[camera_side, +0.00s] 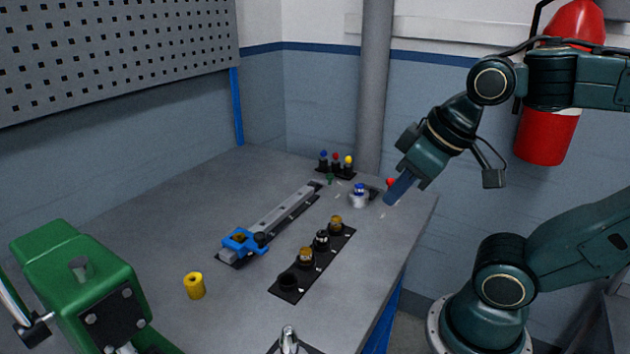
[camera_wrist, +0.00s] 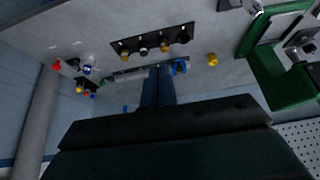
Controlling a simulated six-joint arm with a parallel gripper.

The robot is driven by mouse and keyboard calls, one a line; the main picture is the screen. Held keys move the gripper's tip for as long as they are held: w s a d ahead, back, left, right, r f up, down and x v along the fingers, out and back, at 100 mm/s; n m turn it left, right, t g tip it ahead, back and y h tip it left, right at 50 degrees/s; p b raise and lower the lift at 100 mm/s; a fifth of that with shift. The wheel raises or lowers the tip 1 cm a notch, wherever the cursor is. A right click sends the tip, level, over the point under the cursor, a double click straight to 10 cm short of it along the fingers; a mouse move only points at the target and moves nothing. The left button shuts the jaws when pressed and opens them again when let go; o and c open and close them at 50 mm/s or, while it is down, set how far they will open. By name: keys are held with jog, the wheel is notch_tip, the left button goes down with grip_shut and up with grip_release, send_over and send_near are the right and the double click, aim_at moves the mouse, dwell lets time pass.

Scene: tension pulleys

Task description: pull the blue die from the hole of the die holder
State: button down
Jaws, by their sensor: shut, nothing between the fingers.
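The die holder (camera_side: 334,173) is a small dark block at the far back of the table in the side view. The blue die (camera_side: 323,155) stands upright in it at the left, beside a red and a yellow one. In the wrist view the same cluster is small at the left, with the blue die (camera_wrist: 94,95) hard to make out. My gripper (camera_side: 392,200) is shut and empty, its blue fingers pointing down and left above the table's right side, to the right of the holder and apart from it. The fingers also show in the wrist view (camera_wrist: 158,72).
A white and blue piece (camera_side: 359,197) and a red-topped piece (camera_side: 391,182) are near my gripper. A dark rack (camera_side: 316,262) holds several pieces. A rail with a blue clamp (camera_side: 242,241), a yellow cylinder (camera_side: 194,286) and a green machine (camera_side: 80,285) stand further left. A grey column rises behind.

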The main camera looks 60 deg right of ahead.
jog(key=c, duration=1.3)
grip_release()
jog(key=shift+w+r, duration=0.1)
jog(key=shift+w, duration=0.05)
jog(key=shift+c, duration=0.2)
jog(key=shift+o, duration=1)
jog(key=shift+w+d+r+n, duration=0.1)
jog(key=shift+w+d+n, duration=0.1)
jog(key=shift+n, duration=0.1)
jog(key=n+g, duration=0.6)
jog(key=n, duration=1.1)
send_over(360, 185)
notch_tip(360, 185, down, 4)
jog(key=shift+r, duration=0.1)
jog(key=shift+a, duration=0.1)
jog(key=shift+f, duration=6.9)
